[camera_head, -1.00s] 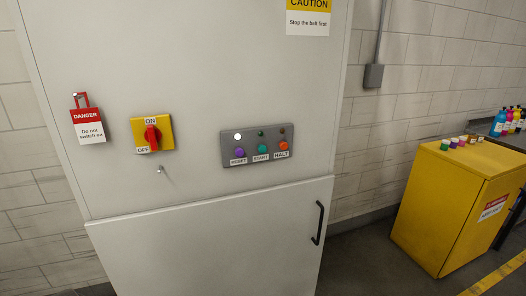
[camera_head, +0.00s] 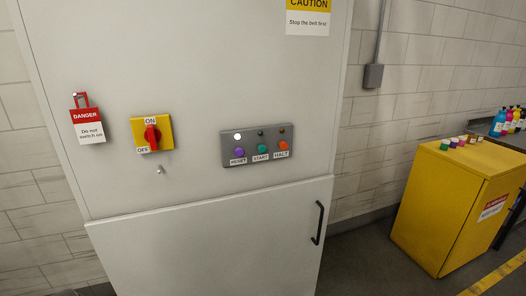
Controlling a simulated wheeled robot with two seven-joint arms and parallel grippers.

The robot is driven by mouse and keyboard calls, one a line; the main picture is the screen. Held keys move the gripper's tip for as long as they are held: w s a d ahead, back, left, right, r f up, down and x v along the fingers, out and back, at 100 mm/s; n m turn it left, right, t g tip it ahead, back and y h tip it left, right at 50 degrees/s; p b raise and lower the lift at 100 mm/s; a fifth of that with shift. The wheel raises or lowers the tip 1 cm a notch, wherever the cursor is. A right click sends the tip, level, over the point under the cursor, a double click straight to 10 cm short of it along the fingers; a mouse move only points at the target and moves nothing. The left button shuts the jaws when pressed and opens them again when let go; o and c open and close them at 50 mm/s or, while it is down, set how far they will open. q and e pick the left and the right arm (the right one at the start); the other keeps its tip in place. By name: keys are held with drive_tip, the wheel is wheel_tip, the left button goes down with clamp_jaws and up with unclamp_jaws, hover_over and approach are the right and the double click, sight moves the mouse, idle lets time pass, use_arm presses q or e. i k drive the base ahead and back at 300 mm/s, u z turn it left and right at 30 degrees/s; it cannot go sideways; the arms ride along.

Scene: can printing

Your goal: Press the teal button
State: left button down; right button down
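The teal button (camera_head: 262,149) is the middle one of three on a grey control panel (camera_head: 228,137), above a label reading START. A purple button (camera_head: 239,152) labelled RESET is to its left and an orange button (camera_head: 283,145) labelled HALT is to its right. Above them, a white lamp (camera_head: 238,136) is lit, and the two other small lamps look dark. The panel is on the front of a tall light-grey cabinet (camera_head: 200,60). Neither of my grippers is in view.
A yellow and red rotary switch (camera_head: 152,134) and a red-and-white danger tag (camera_head: 87,125) are left of the panel. A black handle (camera_head: 318,222) sticks out from the lower door. A yellow cabinet (camera_head: 430,210) with several small pots stands at the right. Floor between is clear.

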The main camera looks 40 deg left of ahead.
sight(262, 149)
drive_tip(key=u, duration=1.1)
drive_tip(key=k, duration=0.7)
drive_tip(key=z, duration=1.05)
drive_tip(key=i, duration=0.5)
drive_tip(key=z, duration=0.05)
